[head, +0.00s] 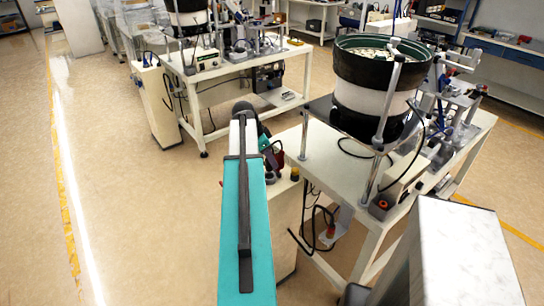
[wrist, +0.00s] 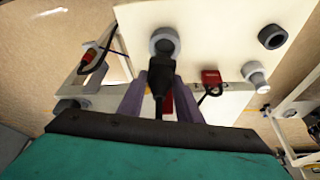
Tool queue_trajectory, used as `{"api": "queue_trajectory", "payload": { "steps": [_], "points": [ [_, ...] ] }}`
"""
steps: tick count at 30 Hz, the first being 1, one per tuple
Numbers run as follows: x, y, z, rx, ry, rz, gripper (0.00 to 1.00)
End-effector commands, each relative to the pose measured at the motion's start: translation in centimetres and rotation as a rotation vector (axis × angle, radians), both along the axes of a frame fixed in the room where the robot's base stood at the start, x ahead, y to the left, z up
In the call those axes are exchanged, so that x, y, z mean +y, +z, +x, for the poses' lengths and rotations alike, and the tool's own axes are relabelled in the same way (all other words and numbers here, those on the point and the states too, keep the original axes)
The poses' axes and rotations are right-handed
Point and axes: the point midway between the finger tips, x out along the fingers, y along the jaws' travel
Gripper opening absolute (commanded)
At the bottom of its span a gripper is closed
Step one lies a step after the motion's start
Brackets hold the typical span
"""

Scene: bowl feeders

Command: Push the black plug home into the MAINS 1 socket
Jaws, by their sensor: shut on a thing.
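In the wrist view my gripper (wrist: 161,88) has its two purple-grey fingers shut on the black plug (wrist: 159,72). The plug points up the picture, away from my wrist. Its front end is at the lower edge of a round grey socket (wrist: 164,37) with a dark middle, on a cream panel (wrist: 215,28). I cannot tell whether the plug touches the socket or is partly in it. No label is readable, so I cannot confirm which socket is MAINS 1.
A dark round fitting (wrist: 272,37) and a grey one (wrist: 255,72) sit to the right. A red plug (wrist: 210,77) with a black cable is close beside my right finger. A red-orange connector (wrist: 91,54) hangs at left. A bowl feeder bench (head: 330,150) stands at right; the left floor is clear.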

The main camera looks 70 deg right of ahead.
Motion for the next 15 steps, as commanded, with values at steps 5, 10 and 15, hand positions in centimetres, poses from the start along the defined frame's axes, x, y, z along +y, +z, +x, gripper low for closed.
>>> {"api": "queue_trajectory", "payload": {
  "steps": [5, 10, 15],
  "points": [
    [0.0, -1.3, 0.0, -0.001, 0.000, -0.001, 0.01],
    [0.0, -2.0, 0.0, 0.000, 0.000, -0.001, 0.01],
    [0.0, -2.3, 0.0, -0.001, 0.000, -0.001, 0.01]
  ]
}}
